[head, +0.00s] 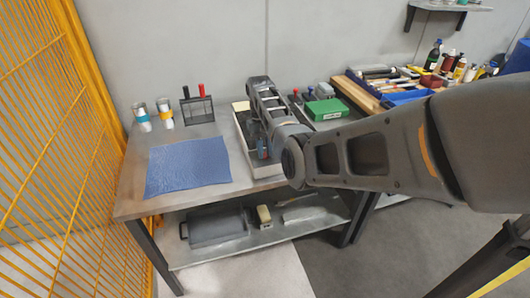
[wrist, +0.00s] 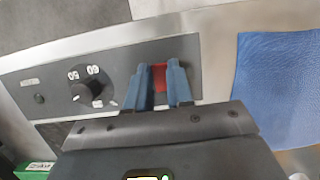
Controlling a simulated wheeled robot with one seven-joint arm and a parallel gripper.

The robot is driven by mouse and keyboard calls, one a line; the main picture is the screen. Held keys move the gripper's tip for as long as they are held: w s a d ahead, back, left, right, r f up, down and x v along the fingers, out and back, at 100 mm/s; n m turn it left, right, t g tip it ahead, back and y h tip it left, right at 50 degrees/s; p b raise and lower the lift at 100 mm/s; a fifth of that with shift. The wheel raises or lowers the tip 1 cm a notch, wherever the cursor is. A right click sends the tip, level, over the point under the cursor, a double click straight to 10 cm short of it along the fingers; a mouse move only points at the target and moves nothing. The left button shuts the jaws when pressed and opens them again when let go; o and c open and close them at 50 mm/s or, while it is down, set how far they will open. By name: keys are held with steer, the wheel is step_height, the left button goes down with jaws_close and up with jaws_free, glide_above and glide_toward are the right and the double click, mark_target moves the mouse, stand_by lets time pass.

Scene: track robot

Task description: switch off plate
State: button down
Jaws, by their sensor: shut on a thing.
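The plate (head: 272,172) is a light-rimmed unit on the table, to the right of the blue mat, mostly hidden under my arm in the head view. Its grey front panel (wrist: 120,65) fills the wrist view's middle. The panel has a black dial (wrist: 84,91) with printed numbers and a red switch (wrist: 158,78) near its right end. My gripper (wrist: 160,72) has its two blue fingers on either side of the red switch, shut on it. The fingers also show in the head view (head: 262,152). The switch's lower part is hidden, and I cannot tell its position.
A blue mat (head: 188,167) lies left of the plate. Two cups (head: 142,117) and a dark rack (head: 197,109) stand behind it. A green box (head: 325,109) is to the right. A yellow mesh fence (head: 50,150) borders the table's left side.

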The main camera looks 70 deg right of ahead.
steer(key=c, duration=1)
jaws_free()
steer(key=v, duration=0.7)
steer(key=shift+r+p, duration=0.3)
steer(key=shift+r, duration=0.05)
steer(key=shift+d, duration=0.15)
